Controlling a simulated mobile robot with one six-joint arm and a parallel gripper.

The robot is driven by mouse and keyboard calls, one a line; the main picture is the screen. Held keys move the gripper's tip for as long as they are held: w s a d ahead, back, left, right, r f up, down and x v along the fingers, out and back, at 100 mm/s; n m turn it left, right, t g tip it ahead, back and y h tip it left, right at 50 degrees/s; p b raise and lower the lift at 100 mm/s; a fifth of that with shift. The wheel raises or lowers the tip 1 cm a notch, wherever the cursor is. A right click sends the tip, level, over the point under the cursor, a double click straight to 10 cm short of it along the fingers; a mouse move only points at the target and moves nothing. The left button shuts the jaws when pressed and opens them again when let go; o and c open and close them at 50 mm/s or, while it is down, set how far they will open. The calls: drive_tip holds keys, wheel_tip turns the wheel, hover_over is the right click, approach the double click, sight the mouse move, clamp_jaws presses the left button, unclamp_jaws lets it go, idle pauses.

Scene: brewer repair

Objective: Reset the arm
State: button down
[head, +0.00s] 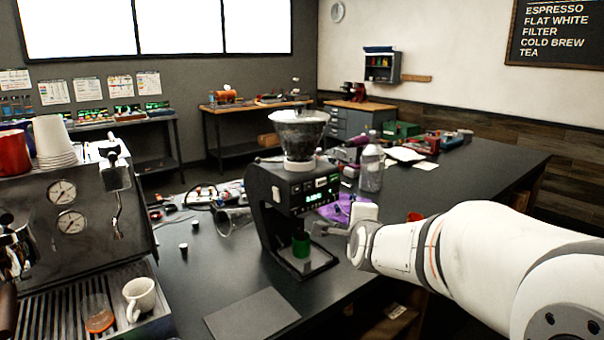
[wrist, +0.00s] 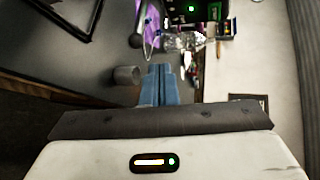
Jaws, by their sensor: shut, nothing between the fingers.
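My arm reaches in from the right in the head view, over the dark counter. My gripper (head: 318,228) is at its far end, just right of the black brewer (head: 268,205), which has a clear hopper on top and a lit display. In the wrist view my gripper (wrist: 160,70) shows two blue fingers pressed together with nothing between them. A green cup-like thing (head: 301,245) stands inside the brewer's opening. I cannot tell the exact gap between the fingertips and the brewer.
An espresso machine (head: 75,220) with a white cup (head: 139,298) stands at the left. A dark mat (head: 252,314) lies in front. A clear bottle (head: 371,168), purple cloth and tools crowd the counter behind the brewer. A small grey cylinder (wrist: 126,75) shows beside my fingers in the wrist view.

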drive_tip(key=s+f+n+g, duration=0.3)
drive_tip(key=s+n, duration=0.3)
drive_tip(key=s, duration=0.3)
drive_tip(key=s+d+f+n+g, duration=0.1)
drive_tip(key=s+f+n+g, duration=0.3)
drive_tip(key=s, duration=0.6)
drive_tip(key=s+d+f+n+g, duration=0.1)
drive_tip(key=s+f+n+g, duration=0.3)
drive_tip(key=s+n, duration=0.5)
drive_tip(key=shift+s+g+p, duration=0.3)
drive_tip(key=shift+s+g, duration=0.1)
drive_tip(key=shift+s, duration=0.3)
drive_tip(key=shift+f, duration=0.1)
idle(0.5)
